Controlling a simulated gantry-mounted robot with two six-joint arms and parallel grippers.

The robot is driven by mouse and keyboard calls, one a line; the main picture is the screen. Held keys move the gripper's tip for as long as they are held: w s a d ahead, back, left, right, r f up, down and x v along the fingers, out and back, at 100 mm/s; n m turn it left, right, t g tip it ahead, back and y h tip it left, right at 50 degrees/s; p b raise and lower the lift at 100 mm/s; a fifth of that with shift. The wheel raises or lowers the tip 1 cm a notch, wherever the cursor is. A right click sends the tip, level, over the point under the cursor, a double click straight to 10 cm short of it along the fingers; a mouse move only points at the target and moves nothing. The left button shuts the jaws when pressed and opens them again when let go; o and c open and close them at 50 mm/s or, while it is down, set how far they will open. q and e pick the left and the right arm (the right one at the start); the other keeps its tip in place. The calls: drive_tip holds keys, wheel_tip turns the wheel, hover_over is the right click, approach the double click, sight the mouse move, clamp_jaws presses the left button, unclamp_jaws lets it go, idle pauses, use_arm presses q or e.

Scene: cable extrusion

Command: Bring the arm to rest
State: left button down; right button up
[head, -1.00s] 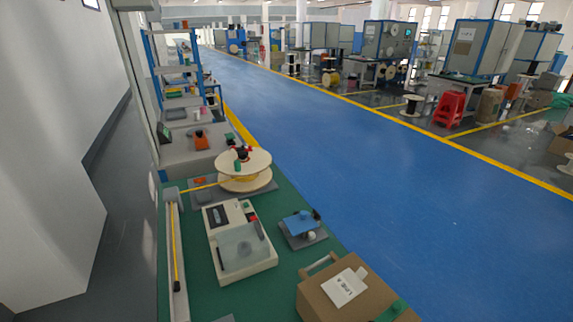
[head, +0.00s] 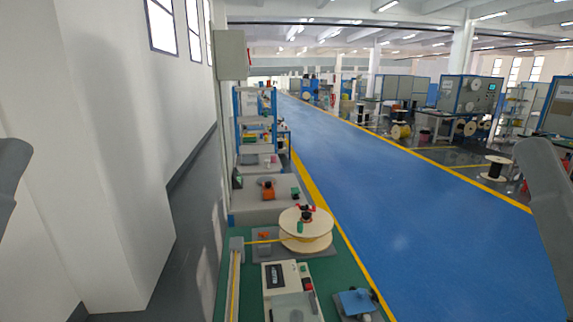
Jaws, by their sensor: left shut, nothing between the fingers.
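Neither gripper's fingers show in the head view. A smooth grey part of my left arm shows at the left edge, and a larger grey part of my right arm stands at the right edge. Both are apart from the bench and touch nothing that I can see. The ends of both arms are out of the picture.
The green bench (head: 345,277) holds a pale spool (head: 310,238), a cream instrument (head: 281,300) and a small blue-topped device (head: 355,303). A yellow cable runs left from the spool. A blue floor lane (head: 400,220) lies clear to the right; a white wall (head: 110,170) stands left.

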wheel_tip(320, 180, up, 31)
drive_tip(key=p, duration=2.9)
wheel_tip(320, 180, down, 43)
drive_tip(key=b, duration=4.4)
